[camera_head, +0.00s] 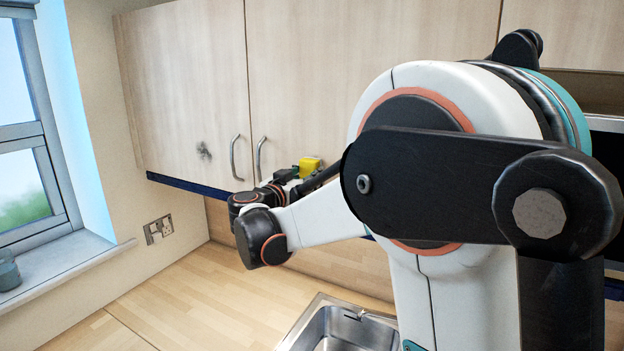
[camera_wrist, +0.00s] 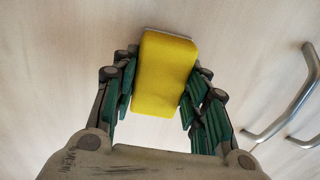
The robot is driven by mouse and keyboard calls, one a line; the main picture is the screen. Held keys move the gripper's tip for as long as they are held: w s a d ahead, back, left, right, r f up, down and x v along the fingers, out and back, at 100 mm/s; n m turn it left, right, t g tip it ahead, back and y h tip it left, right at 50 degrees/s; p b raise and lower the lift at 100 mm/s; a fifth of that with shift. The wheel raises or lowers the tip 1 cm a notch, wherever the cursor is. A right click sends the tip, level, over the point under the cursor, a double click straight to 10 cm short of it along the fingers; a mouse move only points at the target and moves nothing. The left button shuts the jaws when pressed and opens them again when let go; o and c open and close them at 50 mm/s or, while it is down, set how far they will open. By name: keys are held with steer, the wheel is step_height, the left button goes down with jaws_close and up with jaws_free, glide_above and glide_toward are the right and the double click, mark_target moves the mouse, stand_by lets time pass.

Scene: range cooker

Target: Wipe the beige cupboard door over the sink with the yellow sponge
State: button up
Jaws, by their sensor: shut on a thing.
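The yellow sponge (camera_head: 310,166) is held in my gripper (camera_head: 288,178), in front of the beige cupboard door (camera_head: 310,80) right of the two handles. In the wrist view the sponge (camera_wrist: 163,80) sits between the green-padded fingers of my gripper (camera_wrist: 160,88), which are shut on its sides. The pale door surface (camera_wrist: 60,35) lies behind it. I cannot tell whether the sponge touches the door. A dark smudge (camera_head: 204,151) marks the left cupboard door (camera_head: 190,80), near its handle. The steel sink (camera_head: 350,330) is below, partly hidden by my arm.
Curved metal handles (camera_head: 235,158) stand out from both doors, and one shows close to the right of my gripper (camera_wrist: 290,100). A window (camera_head: 30,140) is at the left. The wooden worktop (camera_head: 180,300) is clear. My arm hides much of the right side.

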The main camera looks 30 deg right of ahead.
steer(key=s, duration=0.1)
steer(key=s+d, duration=0.1)
steer(key=s+d+r+b, duration=0.1)
steer(key=shift+s+d, duration=0.25)
steer(key=shift+s, duration=0.1)
stand_by(1.4)
steer(key=w+a+b, duration=0.1)
steer(key=w+a, duration=0.3)
steer(key=w, duration=0.2)
stand_by(0.8)
steer(key=shift+a, duration=0.15)
steer(key=shift+v, duration=2.9)
steer(key=shift+a, duration=0.1)
